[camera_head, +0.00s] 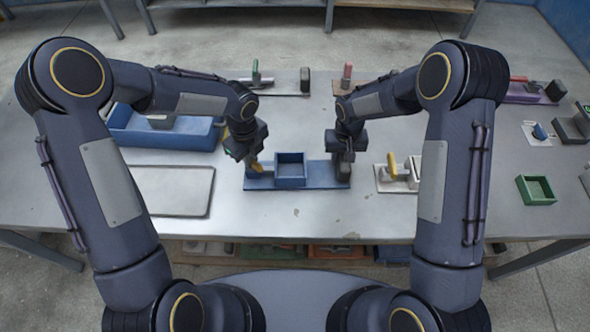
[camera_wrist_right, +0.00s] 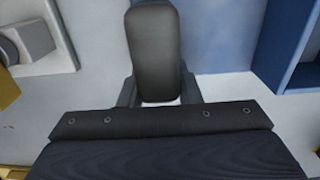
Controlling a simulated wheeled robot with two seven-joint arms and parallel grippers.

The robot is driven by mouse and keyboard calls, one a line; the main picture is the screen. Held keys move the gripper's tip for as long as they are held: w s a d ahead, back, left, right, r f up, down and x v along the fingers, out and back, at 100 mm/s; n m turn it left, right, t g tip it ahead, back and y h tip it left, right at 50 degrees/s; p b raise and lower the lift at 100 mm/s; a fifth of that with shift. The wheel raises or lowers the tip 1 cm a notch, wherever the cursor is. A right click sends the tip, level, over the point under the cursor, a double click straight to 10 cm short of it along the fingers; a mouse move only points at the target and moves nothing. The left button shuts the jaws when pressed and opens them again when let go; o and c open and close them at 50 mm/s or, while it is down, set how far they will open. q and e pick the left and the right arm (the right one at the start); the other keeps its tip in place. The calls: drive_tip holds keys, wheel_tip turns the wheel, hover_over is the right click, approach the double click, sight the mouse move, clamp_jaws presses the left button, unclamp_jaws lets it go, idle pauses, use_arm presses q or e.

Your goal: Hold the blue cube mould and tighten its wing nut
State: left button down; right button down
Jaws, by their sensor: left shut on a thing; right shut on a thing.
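The blue cube mould (camera_head: 290,183) lies on the table in front of me, a flat blue base with an open square box on its middle. My left gripper (camera_head: 253,162) is at the base's left end, shut on a yellow piece (camera_head: 256,167) that looks like the wing nut; the gripper partly hides it. My right gripper (camera_head: 343,158) is at the right end, shut on an upright dark grey block (camera_head: 343,171). In the right wrist view the rounded grey block (camera_wrist_right: 154,50) stands between my fingers, and the blue box wall (camera_wrist_right: 292,50) is to its right.
A white mould with a yellow handle (camera_head: 392,166) stands close right of the blue base. A blue tray (camera_head: 170,140) and a grey flat plate (camera_head: 172,190) lie left. A green box (camera_head: 535,190) stands far right. Other moulds line the back. The table front is clear.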

use_arm(q)
drive_tip(key=m, duration=0.4)
drive_tip(key=shift+m, duration=1.9)
drive_tip(key=c, duration=1.4)
unclamp_jaws()
drive_tip(key=shift+c, duration=0.2)
drive_tip(key=shift+r, duration=0.1)
wheel_tip(320, 180, up, 12)
